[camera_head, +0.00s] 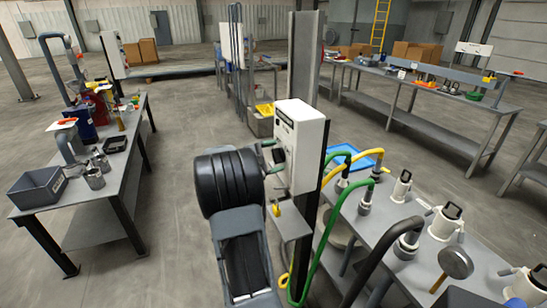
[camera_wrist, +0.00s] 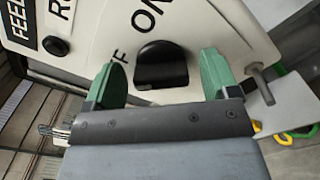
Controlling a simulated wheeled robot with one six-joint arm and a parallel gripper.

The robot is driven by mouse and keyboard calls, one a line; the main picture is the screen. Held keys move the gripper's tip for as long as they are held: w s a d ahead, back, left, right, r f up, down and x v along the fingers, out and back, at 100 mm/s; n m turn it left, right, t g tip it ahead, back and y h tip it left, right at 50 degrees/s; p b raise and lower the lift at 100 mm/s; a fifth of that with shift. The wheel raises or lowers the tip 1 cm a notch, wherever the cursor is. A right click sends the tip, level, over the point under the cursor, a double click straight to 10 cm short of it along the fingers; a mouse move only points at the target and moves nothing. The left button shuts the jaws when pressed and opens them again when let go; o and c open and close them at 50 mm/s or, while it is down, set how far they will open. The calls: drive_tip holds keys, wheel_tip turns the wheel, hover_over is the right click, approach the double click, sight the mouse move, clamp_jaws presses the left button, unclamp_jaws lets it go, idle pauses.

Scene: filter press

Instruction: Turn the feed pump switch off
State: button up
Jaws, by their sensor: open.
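The white feed pump panel (camera_head: 300,150) stands on a post at the centre of the head view, and its face fills the upper part of the wrist view (camera_wrist: 90,30). A black switch knob (camera_wrist: 161,65) sits on it, with ON printed above and part of OFF to its left. My gripper (camera_wrist: 160,68) is open, with one green finger on each side of the knob and visible gaps between. In the head view, my gripper (camera_head: 268,155) is at the panel's left face, and the knob is not clearly visible there. Which mark the knob points to I cannot tell.
A small black round part (camera_wrist: 56,45) is on the panel left of the knob, and a grey rod (camera_wrist: 262,80) sticks out at right. Green and yellow hoses (camera_head: 335,190) run beside the panel to a bench (camera_head: 385,215). Another bench (camera_head: 110,180) is at left, with open floor between.

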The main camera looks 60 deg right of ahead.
drive_tip(key=b+v, duration=0.1)
drive_tip(key=v, duration=1.3)
drive_tip(key=shift+d, duration=0.1)
